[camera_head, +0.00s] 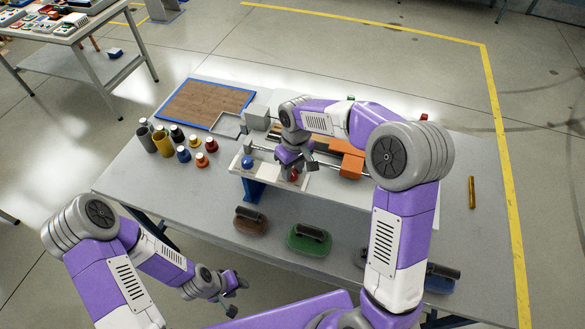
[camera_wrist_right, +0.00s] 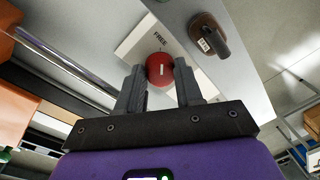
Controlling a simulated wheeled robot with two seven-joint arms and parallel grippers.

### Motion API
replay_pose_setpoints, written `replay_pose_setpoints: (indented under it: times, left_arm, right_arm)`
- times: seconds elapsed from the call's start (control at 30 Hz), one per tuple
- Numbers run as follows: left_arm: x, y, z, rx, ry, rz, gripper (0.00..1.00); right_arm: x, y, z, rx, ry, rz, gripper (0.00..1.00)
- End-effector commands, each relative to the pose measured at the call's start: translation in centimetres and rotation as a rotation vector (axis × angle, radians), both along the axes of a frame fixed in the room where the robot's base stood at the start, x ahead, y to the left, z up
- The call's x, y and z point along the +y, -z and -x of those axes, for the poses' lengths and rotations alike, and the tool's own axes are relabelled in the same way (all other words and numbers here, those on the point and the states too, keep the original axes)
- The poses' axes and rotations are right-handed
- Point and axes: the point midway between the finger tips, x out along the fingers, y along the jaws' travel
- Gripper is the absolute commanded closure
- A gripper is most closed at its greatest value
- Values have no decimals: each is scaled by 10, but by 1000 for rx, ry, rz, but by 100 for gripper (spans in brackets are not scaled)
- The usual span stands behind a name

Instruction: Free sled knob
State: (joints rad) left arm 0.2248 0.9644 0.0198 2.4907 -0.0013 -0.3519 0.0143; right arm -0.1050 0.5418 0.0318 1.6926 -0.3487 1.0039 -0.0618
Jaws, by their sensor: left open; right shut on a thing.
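The red knob (camera_wrist_right: 160,68) sits between the fingertips of my right gripper (camera_wrist_right: 159,75), on a white plate (camera_wrist_right: 140,38) marked FREE. The fingers are closed on its sides. In the head view the right gripper (camera_head: 296,166) is over the front of the rail fixture, and only a bit of red shows below it. An orange block (camera_head: 353,161) is on the fixture, partly behind my right arm. A blue knob (camera_head: 247,162) is at the fixture's left end. My left gripper (camera_head: 235,295) is open and empty, in front of the table.
Bottles and cups, such as a yellow cup (camera_head: 162,143), stand at left. A brown board with blue edge (camera_head: 205,104) lies behind. A brown-based handled block (camera_head: 249,219) and a green one (camera_head: 309,238) are along the front. A brass-coloured rod (camera_head: 472,192) lies at right.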

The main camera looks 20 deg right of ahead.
Motion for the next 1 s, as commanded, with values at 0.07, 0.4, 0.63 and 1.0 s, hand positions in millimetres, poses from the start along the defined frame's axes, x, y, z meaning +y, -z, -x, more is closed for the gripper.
replay_pose_setpoints:
  times: [0.07, 0.4, 0.63, 1.0]
  left_arm:
    - [0, 0, 0, 0, 0, 0, 58]
    - [0, 0, 0, 0, 0, 0, 58]
    - [0, 0, 0, 0, 0, 0, 58]
    - [0, -1, 0, 0, 0, 0, 58]
  right_arm:
    - [0, 0, 0, -1, -2, 0, 95]
    - [0, 0, 0, -1, 0, 0, 39]
    - [0, -11, -1, -3, 0, 0, 39]
    - [-4, -68, -3, -3, -1, 0, 39]
